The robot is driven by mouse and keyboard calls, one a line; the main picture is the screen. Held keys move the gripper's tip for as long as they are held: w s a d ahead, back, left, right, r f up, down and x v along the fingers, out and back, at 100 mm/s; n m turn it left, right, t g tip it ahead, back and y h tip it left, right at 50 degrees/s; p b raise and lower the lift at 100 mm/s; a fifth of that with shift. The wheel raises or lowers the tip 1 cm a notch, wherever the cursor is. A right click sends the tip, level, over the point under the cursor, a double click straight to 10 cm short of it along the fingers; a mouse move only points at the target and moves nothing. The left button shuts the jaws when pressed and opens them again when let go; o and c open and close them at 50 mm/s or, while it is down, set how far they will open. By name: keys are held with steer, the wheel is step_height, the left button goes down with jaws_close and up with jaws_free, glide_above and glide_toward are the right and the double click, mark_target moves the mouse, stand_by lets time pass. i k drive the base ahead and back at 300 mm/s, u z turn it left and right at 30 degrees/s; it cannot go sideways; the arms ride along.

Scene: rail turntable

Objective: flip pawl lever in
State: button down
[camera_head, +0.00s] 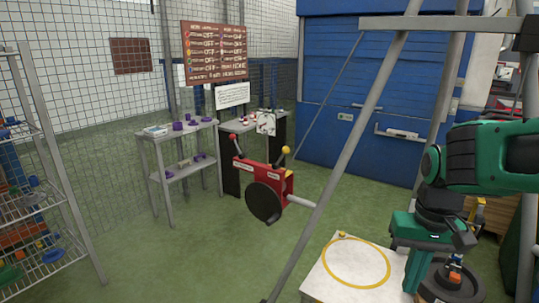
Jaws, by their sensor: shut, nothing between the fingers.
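A red box-shaped mechanism (265,181) with a large black disc (265,203) on its front stands in the middle of the view. A short lever with a dark red knob (233,138) rises from its left end and tilts left. A lever with a yellow knob (286,150) rises at its right end. A pale bar (301,201) sticks out to the right. White labels on the box are too small to read, so I cannot tell which lever is the pawl lever. My green and black arm is at the right, apart from the mechanism. I cannot make out my gripper's fingers.
A pale platform (318,284) with a yellow ring lies in front. A slanted grey post (340,150) crosses the view right of the mechanism. Two small tables (180,135) (240,125) stand behind, and a wire rack (60,262) stands at left. Green floor is clear at front left.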

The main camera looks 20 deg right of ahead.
mark_target(285, 150)
steer(key=u, duration=0.6)
steer(key=k, duration=0.8)
steer(key=u, duration=0.9)
steer(key=k, duration=0.4)
steer(key=u, duration=0.15)
steer(key=i, duration=0.45)
steer(key=z, duration=1.05)
steer(key=i, duration=1.05)
steer(key=z, duration=0.6)
steer(key=i, duration=0.85)
